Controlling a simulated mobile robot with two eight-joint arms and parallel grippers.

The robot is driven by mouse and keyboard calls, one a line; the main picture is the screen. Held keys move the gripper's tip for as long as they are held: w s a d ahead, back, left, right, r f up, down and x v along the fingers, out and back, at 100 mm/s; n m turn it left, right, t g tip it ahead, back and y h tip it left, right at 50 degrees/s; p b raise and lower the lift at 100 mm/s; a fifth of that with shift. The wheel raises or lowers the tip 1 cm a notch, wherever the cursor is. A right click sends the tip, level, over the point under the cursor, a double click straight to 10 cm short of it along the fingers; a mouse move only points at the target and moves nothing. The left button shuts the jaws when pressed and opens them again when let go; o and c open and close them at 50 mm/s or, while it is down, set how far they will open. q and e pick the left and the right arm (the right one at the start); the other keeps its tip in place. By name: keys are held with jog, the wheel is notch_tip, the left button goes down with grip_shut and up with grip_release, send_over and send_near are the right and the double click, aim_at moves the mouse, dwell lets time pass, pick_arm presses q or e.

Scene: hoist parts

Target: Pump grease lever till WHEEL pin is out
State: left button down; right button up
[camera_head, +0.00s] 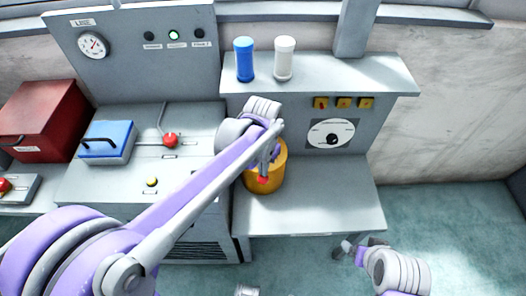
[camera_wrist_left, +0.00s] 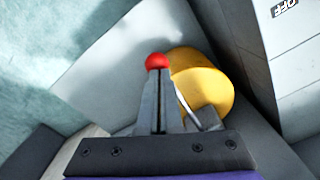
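The yellow grease pump (camera_head: 272,172) is a round body on the lower grey shelf, partly hidden behind my left gripper. Its red lever knob (camera_head: 263,180) shows at the fingertips of my left gripper (camera_head: 264,173). In the left wrist view the fingers of my left gripper (camera_wrist_left: 157,72) are close together at the red knob (camera_wrist_left: 157,61), beside the yellow pump (camera_wrist_left: 205,85). They look shut on it. A thin metal rod runs beside the fingers. My right gripper (camera_head: 356,250) is low at the right, apart from the shelf; its finger opening is unclear. I cannot identify the WHEEL pin.
Several small yellow labelled parts (camera_head: 343,102) sit above a white dial (camera_head: 331,133) on the panel. A blue cylinder (camera_head: 244,60) and a white cylinder (camera_head: 284,58) stand on the upper shelf. A red box (camera_head: 43,122) is at left. The lower shelf's right side is clear.

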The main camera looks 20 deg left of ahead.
pick_arm(q)
notch_tip(320, 180, up, 8)
jog(key=p, duration=0.5)
jog(key=shift+s+d, duration=0.15)
jog(key=shift+s, duration=0.15)
pick_arm(e)
notch_tip(320, 180, up, 6)
jog(key=w, duration=0.1)
jog(key=shift+w, duration=0.4)
pick_arm(q)
jog(key=shift+f, duration=0.1)
